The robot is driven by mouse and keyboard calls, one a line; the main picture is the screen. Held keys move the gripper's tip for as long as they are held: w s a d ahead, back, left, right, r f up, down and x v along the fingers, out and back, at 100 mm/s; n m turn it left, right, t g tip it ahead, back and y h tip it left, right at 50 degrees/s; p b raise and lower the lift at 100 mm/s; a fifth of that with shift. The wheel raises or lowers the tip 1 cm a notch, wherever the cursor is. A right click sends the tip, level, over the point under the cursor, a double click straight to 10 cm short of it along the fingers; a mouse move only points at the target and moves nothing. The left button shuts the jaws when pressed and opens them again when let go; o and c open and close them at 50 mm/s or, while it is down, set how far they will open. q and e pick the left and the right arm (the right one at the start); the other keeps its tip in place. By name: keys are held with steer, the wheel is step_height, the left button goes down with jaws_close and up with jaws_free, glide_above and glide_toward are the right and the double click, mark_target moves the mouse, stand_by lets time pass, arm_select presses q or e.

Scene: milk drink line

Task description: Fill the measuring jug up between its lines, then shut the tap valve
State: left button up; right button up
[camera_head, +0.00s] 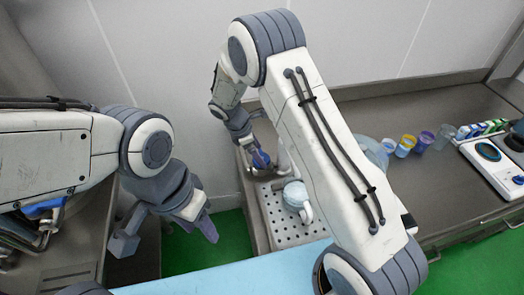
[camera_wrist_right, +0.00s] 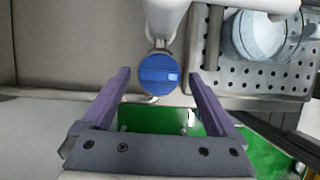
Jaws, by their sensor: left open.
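The measuring jug (camera_head: 296,194) stands on a perforated drip tray (camera_head: 275,229) in the head view. It also shows at the top right of the right wrist view (camera_wrist_right: 258,38), partly cut off; its lines and fill level cannot be read. The tap's blue round valve knob (camera_wrist_right: 160,74) sits below a white body (camera_wrist_right: 166,18). My right gripper (camera_wrist_right: 159,76) is open, with its purple fingers on either side of the knob and visible gaps. In the head view, my right arm partly hides the tap. My left gripper (camera_head: 166,236) is open and empty, left of the tray.
Several coloured cups (camera_head: 405,146) stand on the steel counter (camera_head: 455,110) to the right, by a rack of coloured-cap tubes (camera_head: 480,130) and a white device with a dark dial (camera_head: 488,151). A light blue surface (camera_head: 240,275) lies in front. Green floor shows between.

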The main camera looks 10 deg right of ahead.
steer(key=shift+d, duration=0.1)
steer(key=shift+w+a+r, duration=0.1)
steer(key=shift+a+r, duration=0.15)
steer(key=shift+r, duration=0.3)
steer(key=b+v, duration=0.2)
steer(key=v, duration=0.7)
steer(key=shift+r, duration=0.2)
